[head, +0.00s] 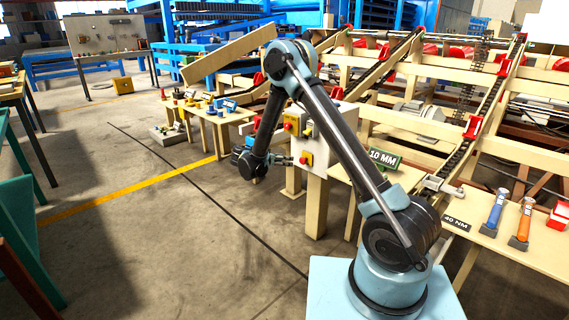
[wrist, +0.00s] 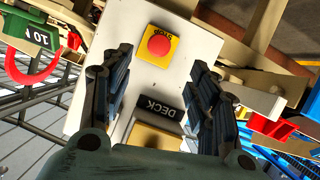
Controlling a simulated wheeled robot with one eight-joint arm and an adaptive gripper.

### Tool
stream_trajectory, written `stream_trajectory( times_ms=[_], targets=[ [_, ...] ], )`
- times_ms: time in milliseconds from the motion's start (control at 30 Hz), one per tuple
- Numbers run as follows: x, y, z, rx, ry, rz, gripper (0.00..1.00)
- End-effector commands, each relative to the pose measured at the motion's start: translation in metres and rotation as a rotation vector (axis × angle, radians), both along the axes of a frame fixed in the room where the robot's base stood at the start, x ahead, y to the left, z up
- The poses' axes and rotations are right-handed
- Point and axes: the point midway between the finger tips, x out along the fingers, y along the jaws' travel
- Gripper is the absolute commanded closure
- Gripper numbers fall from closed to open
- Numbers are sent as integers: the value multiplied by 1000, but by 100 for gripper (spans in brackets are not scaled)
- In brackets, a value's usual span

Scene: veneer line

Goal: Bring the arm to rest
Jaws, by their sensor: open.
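My arm (head: 335,125) rises from its light blue base, bends at a high elbow and comes down to the left of a pale control box (head: 325,140). My gripper (head: 289,161) is small in the head view, close to the box's face. In the wrist view my gripper (wrist: 156,88) has its two dark fingers spread apart with nothing held between them. Past the fingers is the box's white face (wrist: 130,45), with a red stop button (wrist: 159,45) on a yellow plate and a dark DECK label (wrist: 157,107). Whether the fingers touch the box cannot be told.
A wooden table (head: 525,243) at right holds blue (head: 495,210) and orange (head: 523,222) tools, with a 40 NM sign. Conveyor framing fills the back right. A low bench (head: 222,116) stands behind. Open floor (head: 150,240) lies left.

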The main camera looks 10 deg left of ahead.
Motion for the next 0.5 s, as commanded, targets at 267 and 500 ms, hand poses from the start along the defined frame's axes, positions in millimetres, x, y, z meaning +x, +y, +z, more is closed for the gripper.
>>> stream_trajectory(
  times_ms=[267,500],
  targets=[
    [2,-12,12,0,30,-4,46],
    [-1,-64,55,1,158,-10,46]
  ],
)
